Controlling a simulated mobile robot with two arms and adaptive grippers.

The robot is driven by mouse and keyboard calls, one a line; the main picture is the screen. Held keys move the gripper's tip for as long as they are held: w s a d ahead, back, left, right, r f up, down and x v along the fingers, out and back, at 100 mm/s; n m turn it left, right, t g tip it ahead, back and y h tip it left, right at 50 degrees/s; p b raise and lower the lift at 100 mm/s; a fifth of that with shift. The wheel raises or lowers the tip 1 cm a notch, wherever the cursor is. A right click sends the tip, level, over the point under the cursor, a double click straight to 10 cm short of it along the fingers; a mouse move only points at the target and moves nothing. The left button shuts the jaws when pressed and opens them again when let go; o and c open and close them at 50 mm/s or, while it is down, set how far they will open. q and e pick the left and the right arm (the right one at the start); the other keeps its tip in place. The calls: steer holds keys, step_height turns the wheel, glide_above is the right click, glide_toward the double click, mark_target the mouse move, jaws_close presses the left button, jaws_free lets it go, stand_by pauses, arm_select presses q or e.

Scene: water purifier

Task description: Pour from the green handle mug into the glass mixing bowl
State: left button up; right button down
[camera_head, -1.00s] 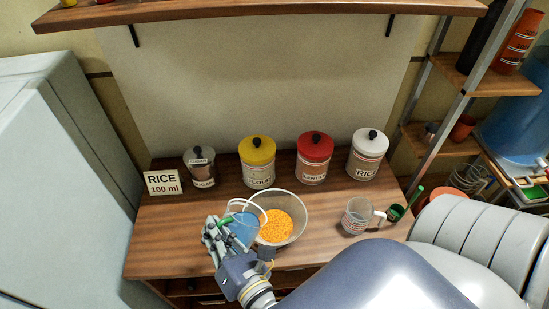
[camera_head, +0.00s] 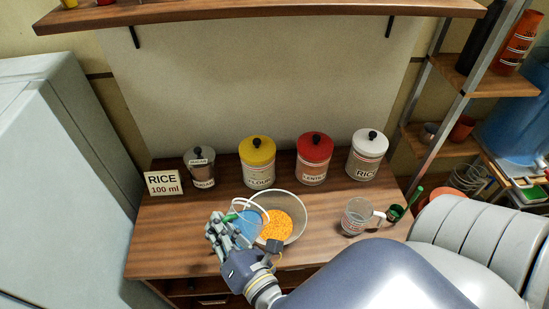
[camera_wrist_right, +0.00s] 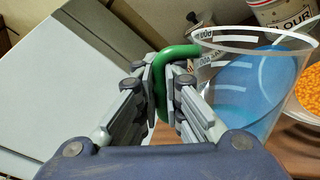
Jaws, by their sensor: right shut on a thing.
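My right gripper (camera_head: 222,227) is shut on the green handle of the green handle mug (camera_head: 248,222). The mug is clear with white markings, and its inside looks blue. In the right wrist view the gripper (camera_wrist_right: 163,85) grips the green handle, and the clear mug body (camera_wrist_right: 245,85) is tilted toward the right. The glass mixing bowl (camera_head: 297,212) stands on the wooden counter and holds an orange grainy heap (camera_head: 276,226). The mug overlaps the bowl's left side in the head view; whether its rim touches the bowl I cannot tell. My left gripper is not in view.
Canisters for sugar (camera_head: 200,167), flour (camera_head: 257,162), lentils (camera_head: 314,158) and rice (camera_head: 367,155) stand along the back. A "RICE 100 ml" sign (camera_head: 163,183) is at the left. A clear measuring cup (camera_head: 357,217) and a green-handled item (camera_head: 400,208) stand right of the bowl.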

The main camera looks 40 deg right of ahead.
steer(key=shift+w+d+r+m+y, duration=0.1)
steer(key=shift+d+r+m+y, duration=0.05)
steer(key=shift+d+m, duration=0.6)
steer(key=shift+w+d+r+m+y, duration=0.1)
steer(key=shift+d+r+m+y, duration=0.05)
steer(key=shift+d+m, duration=0.55)
stand_by(3.6)
steer(key=shift+a, duration=0.15)
steer(key=a+n, duration=0.1)
steer(key=a+f+n, duration=0.1)
steer(key=a+n, duration=0.1)
steer(key=shift+s, duration=0.2)
steer(key=shift+s+a+f+n+h+b, duration=0.1)
steer(key=shift+a+f+n+h+b, duration=0.4)
steer(key=shift+a+f+n+b, duration=0.2)
steer(key=shift+a+r, duration=0.15)
steer(key=shift+r, duration=0.1)
steer(key=shift+a, duration=0.1)
steer(key=a+f+n+t+b, duration=0.1)
steer(key=a+f+n+b, duration=0.4)
steer(key=f, duration=0.5)
steer(key=shift+s+f+n+h+b, duration=0.15)
steer(key=shift+s+n+h+b, duration=0.15)
steer(key=shift+n+b, duration=0.45)
